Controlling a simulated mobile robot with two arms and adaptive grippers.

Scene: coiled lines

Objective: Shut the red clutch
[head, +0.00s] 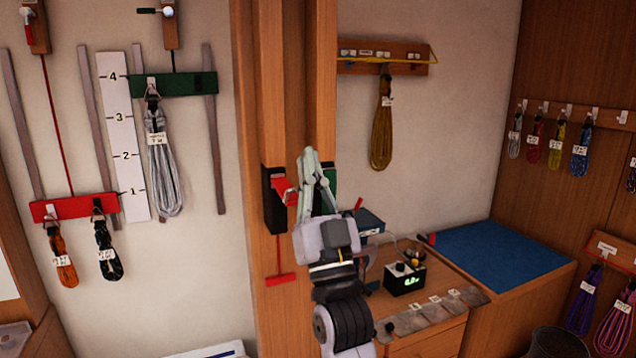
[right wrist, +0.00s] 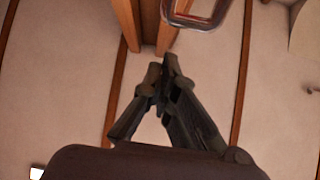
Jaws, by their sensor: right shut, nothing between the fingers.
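The red clutch (head: 274,200) is a black housing on the wooden post, with a red lever (head: 284,187) sticking out toward the right. My right gripper (head: 309,158) is shut and empty, with its fingers pointing up just right of the red lever; I cannot tell whether they touch it. In the right wrist view its closed fingertips (right wrist: 163,66) have nothing between them. A green clutch (head: 331,183) sits on the same post, partly hidden behind my right gripper. My left gripper is not in view.
A red T-handle (head: 280,279) hangs below the red clutch. Left are a red bar (head: 72,207) and a green bar (head: 174,84) with hanging coils, and a numbered scale (head: 123,135). A desk with a black meter (head: 404,278) and blue mat (head: 498,258) stands right.

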